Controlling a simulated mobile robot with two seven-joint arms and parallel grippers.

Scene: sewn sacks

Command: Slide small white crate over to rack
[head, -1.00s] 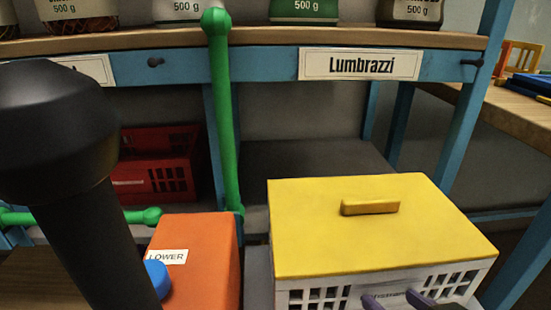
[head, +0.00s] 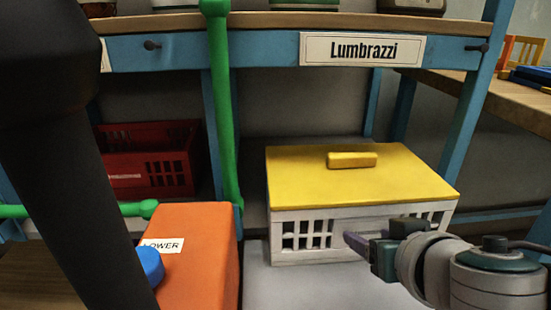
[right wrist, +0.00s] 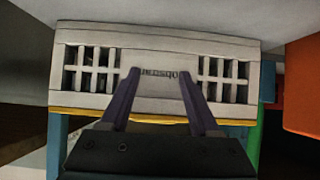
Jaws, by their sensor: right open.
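The small white crate (head: 300,238) has slotted sides and a yellow lid (head: 350,182) with a raised handle. It sits on a pale grey surface (head: 290,288) in front of the blue rack (head: 265,52), under the Lumbrazzi label. My right gripper (head: 350,240) is at the crate's front face, fingers pointing at it. In the right wrist view the two purple fingers (right wrist: 158,98) are spread apart, either side of printed lettering on the crate's front (right wrist: 158,62). Nothing is between them; whether they touch the crate I cannot tell. My left gripper is not seen.
An orange box (head: 195,255) marked LOWER with a blue knob (head: 150,266) stands left of the crate. A green post (head: 224,110) rises behind it. A red crate (head: 150,160) sits inside the rack. A wooden table (head: 500,97) is at the right.

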